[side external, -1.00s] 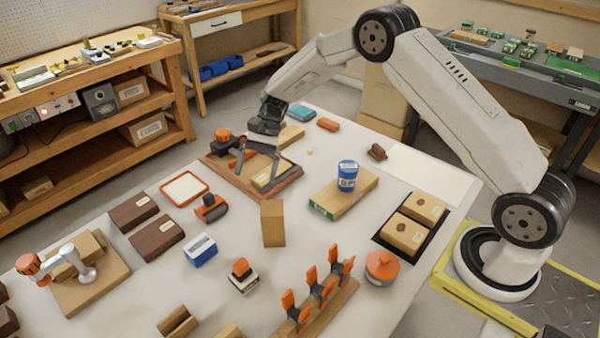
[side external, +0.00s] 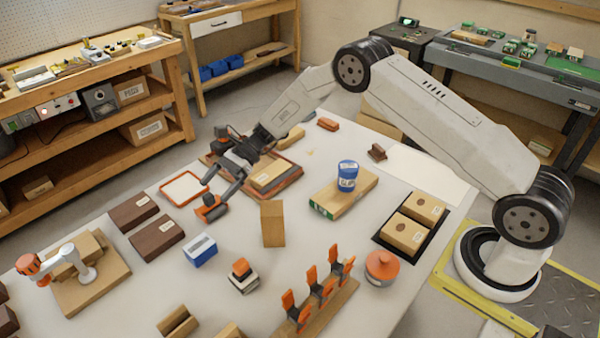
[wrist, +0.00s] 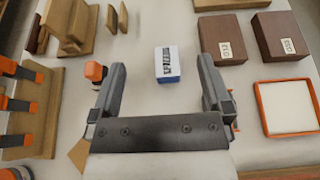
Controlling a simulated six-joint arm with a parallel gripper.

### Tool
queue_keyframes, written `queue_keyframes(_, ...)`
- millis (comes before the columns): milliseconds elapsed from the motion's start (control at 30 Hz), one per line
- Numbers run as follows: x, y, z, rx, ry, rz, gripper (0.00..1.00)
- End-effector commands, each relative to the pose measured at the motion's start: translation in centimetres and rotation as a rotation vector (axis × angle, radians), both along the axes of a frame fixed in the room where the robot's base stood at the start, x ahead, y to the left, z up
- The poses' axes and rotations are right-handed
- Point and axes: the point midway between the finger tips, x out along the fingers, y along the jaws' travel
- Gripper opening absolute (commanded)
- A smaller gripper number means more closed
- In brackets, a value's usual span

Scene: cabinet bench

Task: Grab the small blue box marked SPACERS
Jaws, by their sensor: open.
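A small blue box (side external: 199,250) with a white top stands on the light table, left of centre in the side view. In the wrist view the blue box (wrist: 168,64) lies ahead of the fingers, roughly between their lines; its dark label lettering is too small to read surely. My gripper (side external: 220,190) is open and empty, above the table and behind the box in the side view. In the wrist view its two fingers (wrist: 163,75) are spread wide, with nothing between the pads. The gripper is apart from the box.
Two dark brown boxes (side external: 157,238) lie left of the blue box. Orange clamps (side external: 318,290) rise at the front. An orange-rimmed tray (side external: 184,188) lies behind the brown boxes.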

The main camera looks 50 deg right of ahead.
Motion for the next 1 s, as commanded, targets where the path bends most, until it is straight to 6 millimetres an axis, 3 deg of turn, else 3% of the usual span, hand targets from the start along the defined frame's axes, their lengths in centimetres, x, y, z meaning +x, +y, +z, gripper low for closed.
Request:
queue_keyframes(200, -0.1, 0.0, -6.1, 0.0, 0.003, 0.002, 1.0)
queue_keyframes(400, 0.0, 0.0, -9.2, -0.001, 0.0, 0.002, 1.0)
queue_keyframes(733, 0.0, 0.1, -10.0, -0.001, -0.002, 0.002, 1.0)
queue_keyframes(1000, -0.1, 2.0, -10.8, -0.001, -0.001, 0.004, 1.0)
